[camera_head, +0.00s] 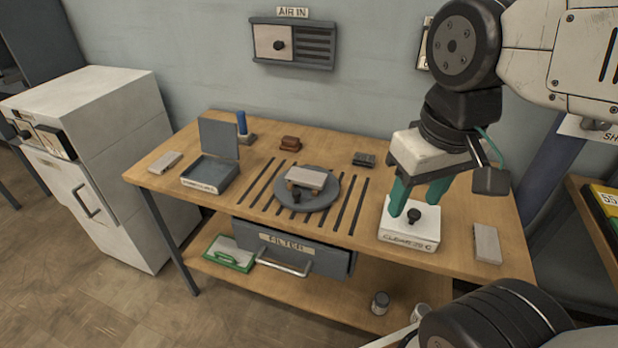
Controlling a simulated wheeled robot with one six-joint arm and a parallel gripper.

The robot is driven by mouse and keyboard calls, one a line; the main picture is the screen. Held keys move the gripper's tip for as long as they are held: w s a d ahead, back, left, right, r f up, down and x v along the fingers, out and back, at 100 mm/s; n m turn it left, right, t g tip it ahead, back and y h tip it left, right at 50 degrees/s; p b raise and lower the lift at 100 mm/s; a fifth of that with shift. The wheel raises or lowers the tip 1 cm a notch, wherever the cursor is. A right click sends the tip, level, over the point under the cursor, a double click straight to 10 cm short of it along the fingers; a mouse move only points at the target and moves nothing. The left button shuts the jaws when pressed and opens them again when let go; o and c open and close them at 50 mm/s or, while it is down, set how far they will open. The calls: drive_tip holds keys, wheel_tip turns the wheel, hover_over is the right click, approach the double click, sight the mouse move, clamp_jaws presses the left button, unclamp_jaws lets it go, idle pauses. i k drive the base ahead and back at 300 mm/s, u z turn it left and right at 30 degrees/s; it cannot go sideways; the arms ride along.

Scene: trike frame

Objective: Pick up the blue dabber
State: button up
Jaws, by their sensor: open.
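The blue dabber (242,122) stands upright at the back of the wooden workbench, in a small dark base (246,139) just right of the open grey box. My gripper (416,204) has two green fingers that point down and are spread apart. It is at the right part of the bench, over a white box (408,237) with a black knob (413,215). The knob shows between the fingers, and I cannot tell whether they touch the box. My gripper is well to the right of the dabber and holds nothing visible.
Between them lie a round grey turntable (322,204) with a block on it, a brown block (290,143) and a dark block (363,160). The open grey box (212,170) has a raised lid. A grey block (487,243) lies at right. A drawer (292,251) hangs below the wooden workbench (450,262).

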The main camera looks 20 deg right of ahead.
sight(243, 134)
drive_tip(key=u, duration=0.55)
drive_tip(key=k, duration=1.25)
drive_tip(key=u, duration=1.1)
drive_tip(key=i, duration=2.7)
drive_tip(key=z, duration=0.65)
drive_tip(key=i, duration=0.9)
drive_tip(key=z, duration=1.55)
drive_tip(key=i, duration=0.6)
drive_tip(key=z, duration=0.4)
